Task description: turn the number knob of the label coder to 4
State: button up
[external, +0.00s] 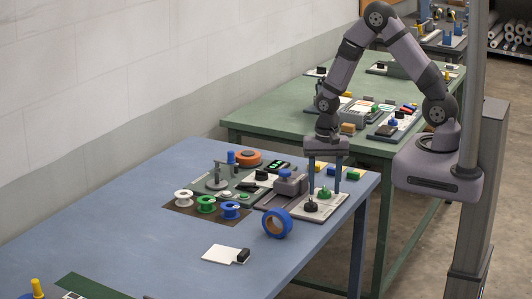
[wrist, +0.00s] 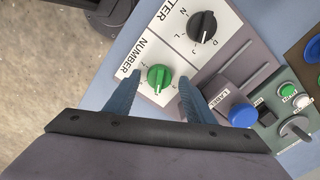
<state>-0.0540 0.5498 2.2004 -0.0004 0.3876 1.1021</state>
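The label coder has a white panel (wrist: 182,48) with a green knob (wrist: 159,77) beside the word NUMBER and a black knob (wrist: 202,27) on the lettered dial. In the external view the green knob (external: 324,193) stands on the panel near the blue table's right edge, with the black knob (external: 311,206) nearer the camera. My gripper (wrist: 159,74) points down with its blue fingers open, one on each side of the green knob, with visible gaps. The dial digits are too small to read, so I cannot tell the setting.
The coder's grey body (wrist: 225,82) with a blue button (wrist: 242,115) stands right beside the panel. A blue tape roll (external: 277,223) and several wire spools are close by on the blue table (external: 150,222). The table's left part is mostly clear.

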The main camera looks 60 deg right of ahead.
aim_at(325, 188)
dwell(0.3)
jog(key=shift+r+b, duration=0.8)
jog(key=shift+r, duration=2.85)
jog(key=n, duration=0.3)
jog(key=shift+s, duration=0.15)
jog(key=shift+s+f+n, duration=0.1)
jog(key=shift+s+n, duration=0.2)
jog(key=shift+n, duration=0.8)
jog(key=s+d+r+n, duration=0.1)
jog(key=s+r+n, duration=0.3)
jog(key=s, duration=0.6)
jog(key=n, duration=0.2)
jog(key=shift+s+d+n, duration=0.2)
jog(key=shift+d+n, duration=0.2)
